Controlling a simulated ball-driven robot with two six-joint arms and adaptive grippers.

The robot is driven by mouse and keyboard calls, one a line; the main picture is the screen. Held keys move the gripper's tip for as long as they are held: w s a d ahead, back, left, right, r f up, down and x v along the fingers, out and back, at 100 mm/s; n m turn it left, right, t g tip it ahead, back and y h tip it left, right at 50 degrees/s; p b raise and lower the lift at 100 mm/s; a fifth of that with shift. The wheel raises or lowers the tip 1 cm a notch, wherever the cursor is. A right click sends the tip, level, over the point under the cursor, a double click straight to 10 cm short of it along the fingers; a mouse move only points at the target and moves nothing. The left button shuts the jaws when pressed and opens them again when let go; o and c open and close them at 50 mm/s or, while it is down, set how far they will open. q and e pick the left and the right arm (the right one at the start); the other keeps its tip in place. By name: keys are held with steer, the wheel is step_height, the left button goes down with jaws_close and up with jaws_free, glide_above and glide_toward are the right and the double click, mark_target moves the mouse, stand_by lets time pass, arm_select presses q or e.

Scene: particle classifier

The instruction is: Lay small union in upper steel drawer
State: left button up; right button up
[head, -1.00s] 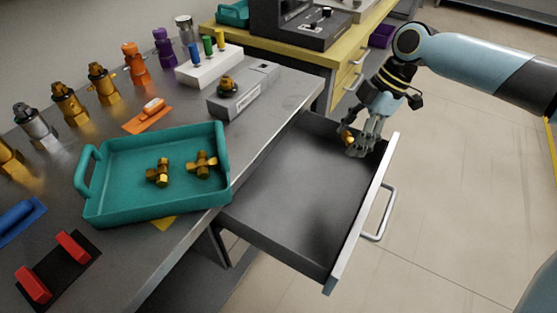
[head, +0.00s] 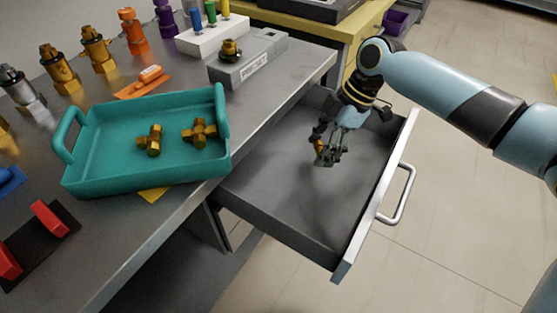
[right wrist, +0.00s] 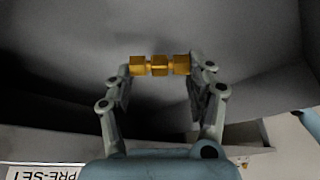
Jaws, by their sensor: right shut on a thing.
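The upper steel drawer (head: 290,205) is pulled open at the right of the steel bench in the head view, and its floor is bare. My right gripper (head: 326,157) is inside the drawer's outline, toward its far part. It is shut on the small union (head: 319,147), a brass fitting with hex ends. In the right wrist view the union (right wrist: 160,65) lies crosswise between the two fingertips of the gripper (right wrist: 160,68). I cannot tell whether the union touches the drawer floor. My left gripper is not in view.
A teal tray (head: 75,178) on the steel bench (head: 130,245) holds two brass fittings (head: 199,132). The drawer's front panel and handle (head: 398,195) stick out over clear floor.

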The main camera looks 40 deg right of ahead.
glide_above(272, 175)
steer(key=d, duration=0.2)
steer(key=shift+s+a, duration=0.2)
steer(key=shift+a+f, duration=0.1)
steer(key=shift+f+b, duration=0.35)
steer(key=shift+f, duration=1.3)
steer(key=shift+f, duration=0.1)
steer(key=o, duration=1.2)
steer(key=p+v, duration=0.2)
steer(key=v, duration=1)
